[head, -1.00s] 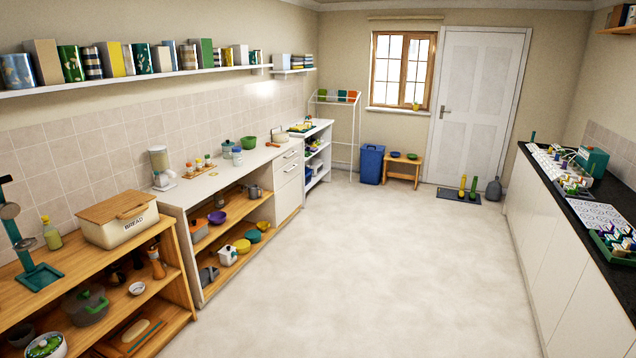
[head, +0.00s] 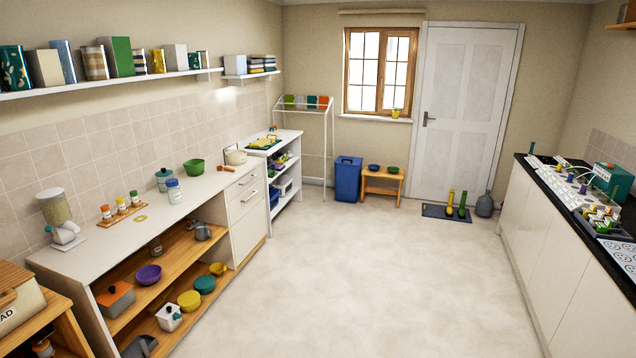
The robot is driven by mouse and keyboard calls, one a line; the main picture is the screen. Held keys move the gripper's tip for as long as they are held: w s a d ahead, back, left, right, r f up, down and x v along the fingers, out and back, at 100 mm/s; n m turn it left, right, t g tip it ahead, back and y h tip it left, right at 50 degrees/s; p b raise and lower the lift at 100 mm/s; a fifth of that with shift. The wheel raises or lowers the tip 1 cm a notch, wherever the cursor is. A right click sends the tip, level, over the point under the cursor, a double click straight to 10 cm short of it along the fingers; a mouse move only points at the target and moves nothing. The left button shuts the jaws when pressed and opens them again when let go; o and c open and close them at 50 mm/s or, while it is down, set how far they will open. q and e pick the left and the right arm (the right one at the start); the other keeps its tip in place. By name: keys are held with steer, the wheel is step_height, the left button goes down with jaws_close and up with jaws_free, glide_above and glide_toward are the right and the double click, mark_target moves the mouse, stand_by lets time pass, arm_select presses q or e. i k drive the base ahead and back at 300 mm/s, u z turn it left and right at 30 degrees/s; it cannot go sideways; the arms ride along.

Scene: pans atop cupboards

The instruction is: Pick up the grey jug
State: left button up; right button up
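A grey, rounded jug-like container (head: 485,205) with a narrow top stands on the floor at the far end, right of the door and beside a dark mat. A smaller grey vessel (head: 202,231) stands on the upper open shelf under the white counter at the left. I cannot tell for certain from this view which of the two is the grey jug. Neither of my grippers is in view.
The pale floor (head: 330,275) is clear down the middle. The white counter (head: 150,222) with open shelves lines the left. White cupboards with a dark top (head: 545,178) line the right. A blue bin (head: 348,180) and a wooden stool (head: 382,184) stand at the back.

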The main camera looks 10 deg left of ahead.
mark_target(201, 229)
steer(key=u, duration=0.05)
steer(key=i, duration=1.95)
steer(key=u, duration=0.85)
steer(key=i, duration=2.1)
steer(key=u, duration=1.25)
steer(key=i, duration=0.9)
steer(key=u, duration=0.3)
